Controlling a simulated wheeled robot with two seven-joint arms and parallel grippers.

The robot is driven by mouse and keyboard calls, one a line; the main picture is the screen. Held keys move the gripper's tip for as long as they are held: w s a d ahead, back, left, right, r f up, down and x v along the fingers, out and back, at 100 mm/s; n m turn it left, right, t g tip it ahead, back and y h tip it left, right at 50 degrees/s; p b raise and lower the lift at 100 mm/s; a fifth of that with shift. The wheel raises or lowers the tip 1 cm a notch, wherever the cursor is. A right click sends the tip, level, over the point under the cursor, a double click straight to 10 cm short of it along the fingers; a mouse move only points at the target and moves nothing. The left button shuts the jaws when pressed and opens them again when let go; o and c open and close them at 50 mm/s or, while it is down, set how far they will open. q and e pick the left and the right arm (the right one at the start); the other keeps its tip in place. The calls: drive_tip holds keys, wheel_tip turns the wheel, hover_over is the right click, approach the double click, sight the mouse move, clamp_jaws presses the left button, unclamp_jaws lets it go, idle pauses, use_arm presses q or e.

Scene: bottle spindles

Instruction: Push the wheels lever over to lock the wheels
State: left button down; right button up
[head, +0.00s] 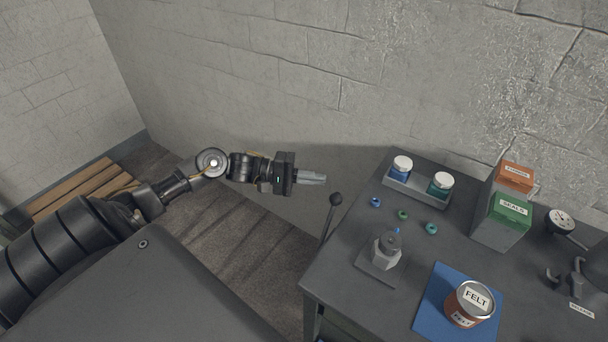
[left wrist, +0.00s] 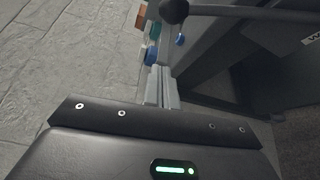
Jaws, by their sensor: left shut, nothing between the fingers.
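The wheels lever is a thin dark rod with a black ball knob (head: 336,199), standing beside the left edge of the table (head: 345,295) in the head view. The knob also shows at the top of the left wrist view (left wrist: 174,10), its rod running off to the right. My left gripper (head: 325,179) is shut and empty. Its fingertips point right, just above and left of the knob in the head view, with a small gap between them. In the left wrist view the closed fingers (left wrist: 160,74) lie below the knob. My right gripper is not in view.
The table holds a grey tray (head: 418,190) with two jars, several small rings, a metal fitting (head: 388,247), orange (head: 514,176) and green (head: 509,211) boxes, and a FELT can (head: 467,304) on a blue mat (head: 432,310). A wooden bench (head: 85,188) stands far left. A stone wall is behind.

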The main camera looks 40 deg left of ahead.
use_arm(q)
drive_tip(key=d+p, duration=0.1)
drive_tip(key=d, duration=0.1)
drive_tip(key=s+d+p, duration=0.1)
drive_tip(key=d, duration=0.2)
drive_tip(key=shift+d+r, duration=0.15)
drive_tip(key=shift+d, duration=0.05)
drive_tip(key=shift+s, duration=0.15)
